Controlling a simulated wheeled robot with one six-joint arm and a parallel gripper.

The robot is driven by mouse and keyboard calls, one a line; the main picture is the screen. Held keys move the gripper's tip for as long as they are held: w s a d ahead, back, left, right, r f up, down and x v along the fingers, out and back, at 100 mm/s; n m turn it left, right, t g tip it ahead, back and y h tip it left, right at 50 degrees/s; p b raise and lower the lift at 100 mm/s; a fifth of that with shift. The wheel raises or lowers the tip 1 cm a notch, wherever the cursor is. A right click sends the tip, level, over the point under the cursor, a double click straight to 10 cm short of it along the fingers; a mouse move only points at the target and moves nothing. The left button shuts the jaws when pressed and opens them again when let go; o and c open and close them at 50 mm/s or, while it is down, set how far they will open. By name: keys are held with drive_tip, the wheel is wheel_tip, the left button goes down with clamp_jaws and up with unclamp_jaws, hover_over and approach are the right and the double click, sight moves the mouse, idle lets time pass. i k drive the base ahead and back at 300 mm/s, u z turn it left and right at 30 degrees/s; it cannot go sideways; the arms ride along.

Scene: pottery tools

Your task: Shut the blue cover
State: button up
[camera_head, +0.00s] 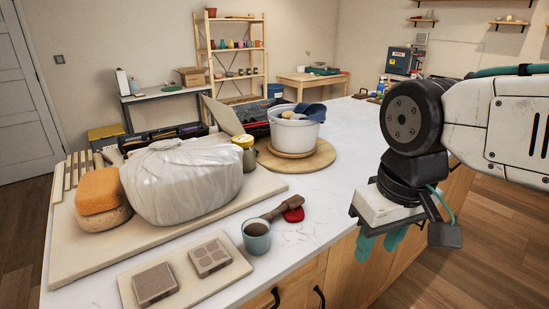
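No piece is plainly a blue cover. A dark blue piece (311,112) lies at the top right of a white bucket (294,136); I cannot tell if it is a lid, cloth or tool. Behind the bucket, an open case (262,112) has a raised grey lid panel (222,116) tilted back. A blue-fronted machine (398,60) stands at the far wall, too small to read. My gripper (380,246) points down by the counter's right front edge, right of the bucket. Its two teal fingers look apart, with nothing between them.
A wrapped white lump (182,180) and sponges (99,190) sit on a board (75,258). A cup (257,238), a brown tool with a red end (292,213) and a tile tray (229,280) are in front. The counter (345,133) right of the bucket is clear.

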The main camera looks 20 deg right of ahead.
sight(225, 116)
drive_tip(key=u, duration=3.2)
drive_tip(key=k, duration=2.15)
drive_tip(key=z, duration=2.8)
drive_tip(key=i, duration=0.85)
drive_tip(key=z, duration=0.25)
